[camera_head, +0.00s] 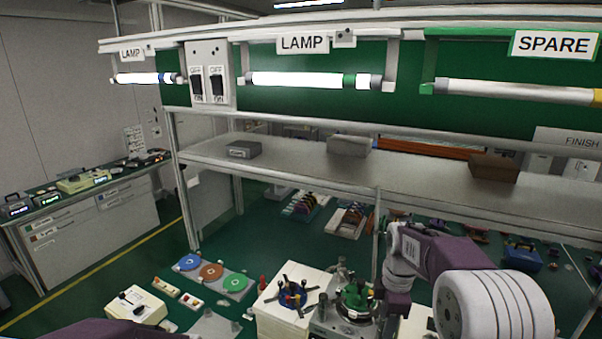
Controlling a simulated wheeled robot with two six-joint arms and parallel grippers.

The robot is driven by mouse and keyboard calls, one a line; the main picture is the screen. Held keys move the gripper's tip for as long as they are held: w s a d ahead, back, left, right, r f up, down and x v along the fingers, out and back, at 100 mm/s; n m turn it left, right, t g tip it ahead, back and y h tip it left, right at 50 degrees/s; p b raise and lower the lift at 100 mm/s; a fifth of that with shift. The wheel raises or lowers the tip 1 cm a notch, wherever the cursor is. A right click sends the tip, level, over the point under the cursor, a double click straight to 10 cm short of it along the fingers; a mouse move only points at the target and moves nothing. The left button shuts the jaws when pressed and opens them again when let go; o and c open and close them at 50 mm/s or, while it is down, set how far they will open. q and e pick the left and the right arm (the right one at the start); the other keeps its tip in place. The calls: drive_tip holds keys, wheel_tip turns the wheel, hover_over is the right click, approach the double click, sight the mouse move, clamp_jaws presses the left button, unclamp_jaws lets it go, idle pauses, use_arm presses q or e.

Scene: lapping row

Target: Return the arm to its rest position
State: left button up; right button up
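My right arm (440,255) reaches in from the lower right, with purple links and white joints. It bends at the middle, and its lower part drops in front of the benches. I cannot make out its gripper. A purple piece of my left arm (110,331) shows at the bottom left edge. My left gripper is out of the picture.
Lit lamps (310,80) hang above. Below stand a white cabinet (285,315), a green-topped machine (355,300) and coloured discs (211,271).

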use_arm(q)
wheel_tip(320, 180, down, 13)
drive_tip(key=w+b, duration=0.1)
drive_tip(key=b, duration=1)
drive_tip(key=shift+b, duration=0.4)
use_arm(e)
drive_tip(key=s+a+f+m, duration=0.3)
drive_tip(key=s+f+m, duration=1.3)
drive_tip(key=f, duration=0.4)
drive_tip(key=shift+f+m+t, duration=0.15)
drive_tip(key=shift+m+t, duration=0.15)
drive_tip(key=shift+t, duration=0.1)
